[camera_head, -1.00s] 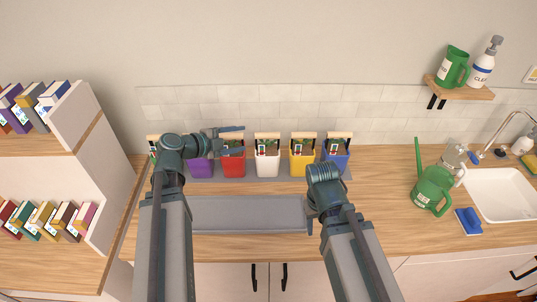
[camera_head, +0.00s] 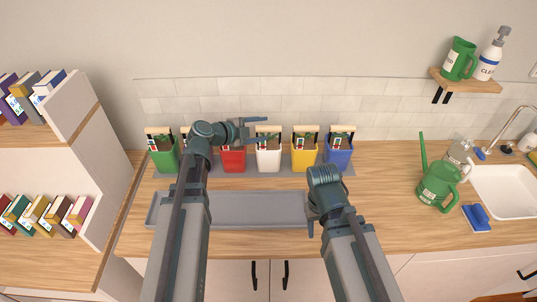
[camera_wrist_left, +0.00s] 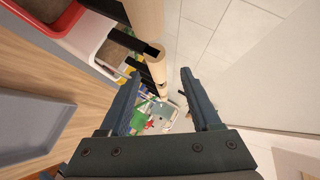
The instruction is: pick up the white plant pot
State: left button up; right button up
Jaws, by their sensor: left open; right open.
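The white plant pot (camera_head: 268,161) stands upright in a row of pots at the back of the counter, with a plant and a wooden bar at its top. In the left wrist view a white pot rim (camera_wrist_left: 92,32) shows at upper left, beside a red pot. My left gripper (camera_head: 258,131) is open and empty, its fingers pointing right, close to the white pot's upper part; contact cannot be told. Its fingers also show in the left wrist view (camera_wrist_left: 158,74). My right gripper (camera_head: 311,224) is open, pointing down near the grey tray's right end.
The red pot (camera_head: 233,161) and yellow pot (camera_head: 304,160) flank the white one. A green pot (camera_head: 164,158) and blue pot (camera_head: 338,156) stand at the ends. A grey tray (camera_head: 250,208) lies in front. A watering can (camera_head: 437,186) and sink (camera_head: 505,191) are right.

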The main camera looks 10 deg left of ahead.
aim_at(265, 129)
pick_arm(q)
jog(key=b+x, duration=0.1)
jog(key=x, duration=0.3)
jog(key=shift+w+f+b, duration=0.2)
jog(key=shift+f+b, duration=0.15)
jog(key=shift+b, duration=0.05)
pick_arm(e)
notch_tip(265, 129, down, 2)
jog(key=shift+f, duration=0.15)
pick_arm(q)
jog(key=shift+r, duration=0.1)
grip_shut()
jog(key=shift+s, duration=0.1)
dwell(0.5)
